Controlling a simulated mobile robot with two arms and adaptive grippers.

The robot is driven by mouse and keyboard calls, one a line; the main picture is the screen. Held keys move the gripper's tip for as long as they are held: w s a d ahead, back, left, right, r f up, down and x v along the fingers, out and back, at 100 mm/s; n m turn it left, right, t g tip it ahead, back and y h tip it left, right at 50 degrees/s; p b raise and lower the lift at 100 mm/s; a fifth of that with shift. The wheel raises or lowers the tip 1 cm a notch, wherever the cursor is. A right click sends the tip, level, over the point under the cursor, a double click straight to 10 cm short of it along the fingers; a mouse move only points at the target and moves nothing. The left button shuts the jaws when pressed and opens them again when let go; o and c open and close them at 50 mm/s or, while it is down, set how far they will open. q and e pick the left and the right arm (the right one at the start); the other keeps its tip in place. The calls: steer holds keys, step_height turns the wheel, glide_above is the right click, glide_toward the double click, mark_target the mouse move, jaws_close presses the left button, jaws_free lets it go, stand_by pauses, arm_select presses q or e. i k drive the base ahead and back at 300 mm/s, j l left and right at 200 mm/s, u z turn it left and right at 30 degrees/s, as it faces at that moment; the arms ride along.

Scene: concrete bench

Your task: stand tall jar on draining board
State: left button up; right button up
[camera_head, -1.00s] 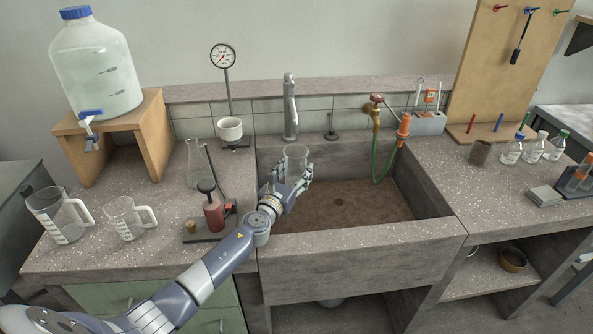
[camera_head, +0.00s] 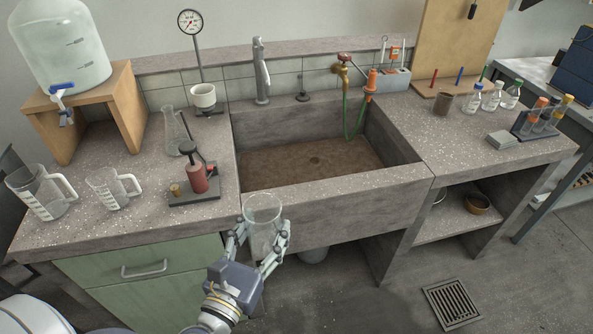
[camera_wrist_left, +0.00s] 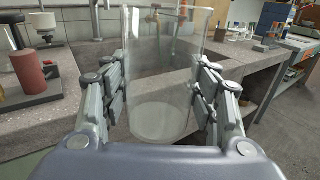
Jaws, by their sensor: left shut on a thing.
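The tall jar (camera_head: 263,212) is clear glass, open at the top and roughly upright. My left gripper (camera_head: 262,232) is shut on it, with fingers on both sides. In the head view they are in front of the sink's front wall, near its left end. The jar also shows in the left wrist view (camera_wrist_left: 160,60) between the fingers of my left gripper (camera_wrist_left: 162,88), its pale base below. No separate draining board can be made out; speckled bench tops lie left (camera_head: 110,228) and right of the sink. My right gripper is not in view.
The sink (camera_head: 305,160) is empty. Two jugs (camera_head: 45,195) (camera_head: 112,190), a flask (camera_head: 178,135) and a red device (camera_head: 197,178) stand on the left bench. Floor in front is clear.

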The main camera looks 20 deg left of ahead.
mark_target(457, 142)
steer(key=i, duration=0.5)
steer(key=i+j, duration=0.15)
steer(key=i, duration=0.35)
steer(key=i+z, duration=0.15)
steer(key=z, duration=1.05)
